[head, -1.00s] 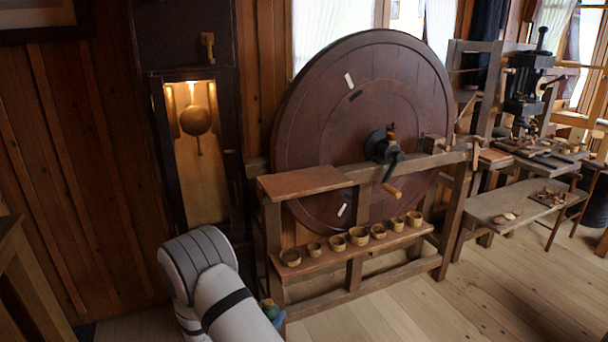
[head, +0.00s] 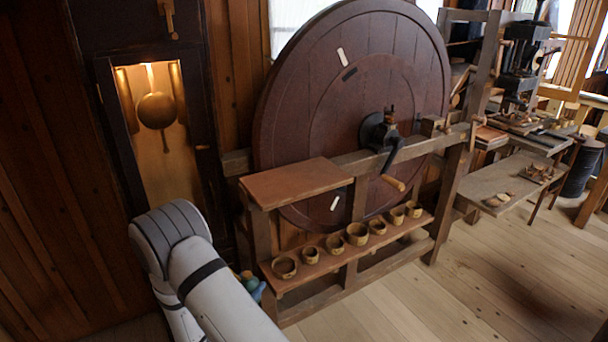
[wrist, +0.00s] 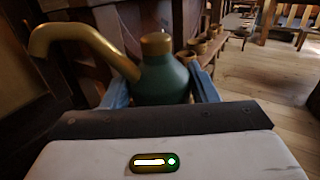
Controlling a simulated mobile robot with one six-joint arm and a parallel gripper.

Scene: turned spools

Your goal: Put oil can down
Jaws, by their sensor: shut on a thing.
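The oil can (wrist: 163,80) has a dark green body, a brass cap and a long curved brass spout that points left in the wrist view. My gripper (wrist: 160,92) is shut on its body, with a blue finger on each side. In the head view my white arm covers most of the gripper; only a small bit of the oil can (head: 245,275) and blue finger (head: 256,290) shows beside the arm, by the left end of the wooden stand. I cannot tell whether the can touches anything below.
The stand has a bare flat top board (head: 295,182) and a lower shelf (head: 330,262) with several turned wooden cups. A large dark wheel (head: 350,100) with a crank stands behind. A clock case (head: 155,120) is at left. The floor at right (head: 480,270) is clear.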

